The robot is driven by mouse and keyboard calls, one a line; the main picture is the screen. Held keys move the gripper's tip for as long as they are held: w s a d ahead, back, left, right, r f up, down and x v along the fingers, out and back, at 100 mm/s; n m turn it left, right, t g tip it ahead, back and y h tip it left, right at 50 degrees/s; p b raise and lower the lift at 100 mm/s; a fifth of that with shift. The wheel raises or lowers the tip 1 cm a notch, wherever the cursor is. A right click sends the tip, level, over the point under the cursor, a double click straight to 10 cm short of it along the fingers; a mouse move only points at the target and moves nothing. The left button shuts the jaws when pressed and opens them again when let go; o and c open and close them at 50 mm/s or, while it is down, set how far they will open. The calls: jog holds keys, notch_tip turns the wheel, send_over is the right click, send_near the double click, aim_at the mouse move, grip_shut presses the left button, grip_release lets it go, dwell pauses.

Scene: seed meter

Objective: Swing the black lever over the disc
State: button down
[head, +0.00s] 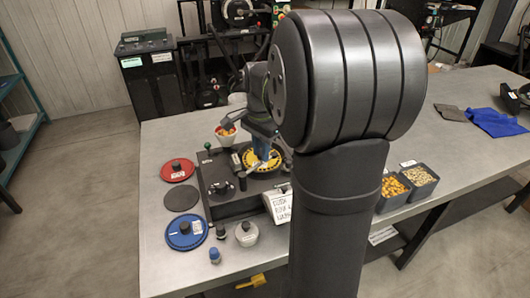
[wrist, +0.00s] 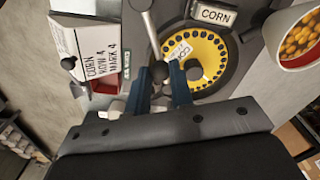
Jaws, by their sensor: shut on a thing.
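The yellow disc (wrist: 208,60), ringed with dark holes, sits in the dark seed meter (head: 225,205); it also shows in the head view (head: 249,157), partly covered by my gripper. The lever is a silver bar (wrist: 150,36) ending in a black ball knob (wrist: 159,70). The knob lies at the left edge of the disc in the wrist view. My gripper (wrist: 161,82) has its two blue fingers on either side of the knob and is shut on it. In the head view my gripper (head: 262,150) is over the meter, and the knob is hidden there.
A funnel (wrist: 297,62) of corn stands right of the disc in the wrist view. Red (head: 178,170), grey (head: 182,199) and blue (head: 184,238) discs lie left of the meter.

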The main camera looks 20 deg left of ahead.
jog(key=shift+w+a+n, duration=0.15)
jog(key=shift+a+n, duration=0.5)
jog(key=shift+n, duration=0.35)
jog(key=shift+w+a+n, duration=0.1)
jog(key=shift+a+n, duration=0.55)
jog(key=shift+n, duration=0.35)
jog(key=shift+r, duration=0.1)
jog(key=c, duration=1.3)
grip_release()
jog(key=shift+o, duration=0.2)
notch_tip(320, 180, up, 17)
jog(key=shift+r, duration=0.2)
jog(key=shift+f, duration=0.1)
notch_tip(320, 180, down, 17)
jog(key=shift+f, duration=0.2)
jog(key=shift+r, duration=0.1)
